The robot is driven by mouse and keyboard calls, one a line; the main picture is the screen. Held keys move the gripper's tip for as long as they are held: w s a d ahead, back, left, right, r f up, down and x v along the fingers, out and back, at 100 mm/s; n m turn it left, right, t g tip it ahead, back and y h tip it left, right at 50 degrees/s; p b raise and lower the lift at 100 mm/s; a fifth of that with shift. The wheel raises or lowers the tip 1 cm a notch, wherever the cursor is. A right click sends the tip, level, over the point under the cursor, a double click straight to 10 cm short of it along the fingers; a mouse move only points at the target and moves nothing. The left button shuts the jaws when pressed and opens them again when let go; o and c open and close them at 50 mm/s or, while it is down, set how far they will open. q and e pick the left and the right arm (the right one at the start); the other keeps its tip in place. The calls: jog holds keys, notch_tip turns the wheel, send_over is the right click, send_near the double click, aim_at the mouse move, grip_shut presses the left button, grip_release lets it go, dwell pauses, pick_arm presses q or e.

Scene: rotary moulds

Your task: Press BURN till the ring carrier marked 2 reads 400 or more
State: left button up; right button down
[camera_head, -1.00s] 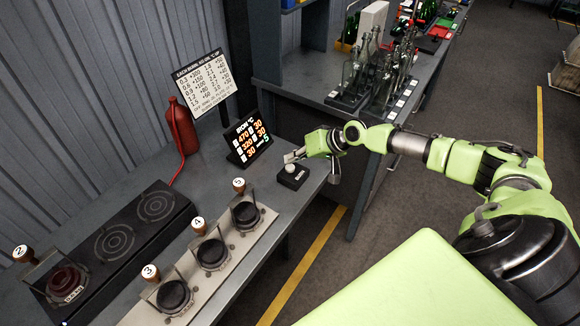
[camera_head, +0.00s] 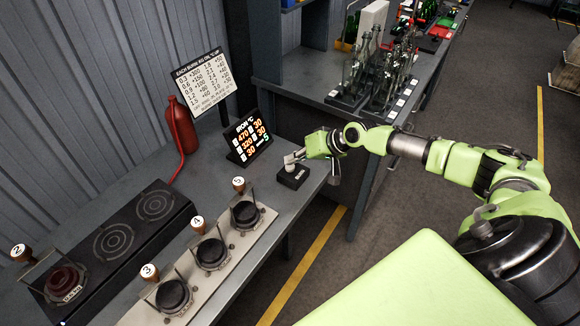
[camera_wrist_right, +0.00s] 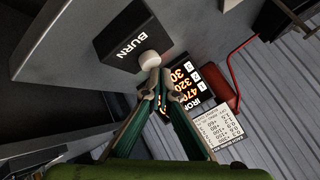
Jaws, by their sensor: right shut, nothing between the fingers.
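The ring carrier marked 2 (camera_head: 65,280) stands on the left end of the dark burner plate, with a reddish round piece in it. The iron display (camera_head: 247,138) shows 470 and, under it in row 2, 320; row 3 shows 30 in the right wrist view (camera_wrist_right: 182,80). The BURN box (camera_head: 293,179) is black with a pale round button (camera_wrist_right: 149,60) on top. My right gripper (camera_head: 292,157) is shut and empty, its fingertips at the button. I cannot tell whether they press it. My left gripper is not in view.
Carriers marked 3 (camera_head: 173,296), 4 (camera_head: 211,253) and 5 (camera_head: 245,214) stand on a pale rack. Two burner rings on the plate are empty. A red bottle (camera_head: 181,125) and a burn chart (camera_head: 203,78) stand behind. Bottles crowd the far bench.

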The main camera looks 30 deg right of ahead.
aim_at(293, 167)
jog(key=shift+f+b, duration=0.35)
jog(key=shift+f, duration=0.2)
dwell(0.6)
jog(key=shift+s+r, duration=0.1)
jog(key=shift+r, duration=0.05)
jog(key=shift+r+p, duration=0.8)
jog(key=shift+p, duration=0.05)
notch_tip(293, 167, up, 5)
jog(key=p, duration=0.4)
dwell(0.4)
dwell(0.4)
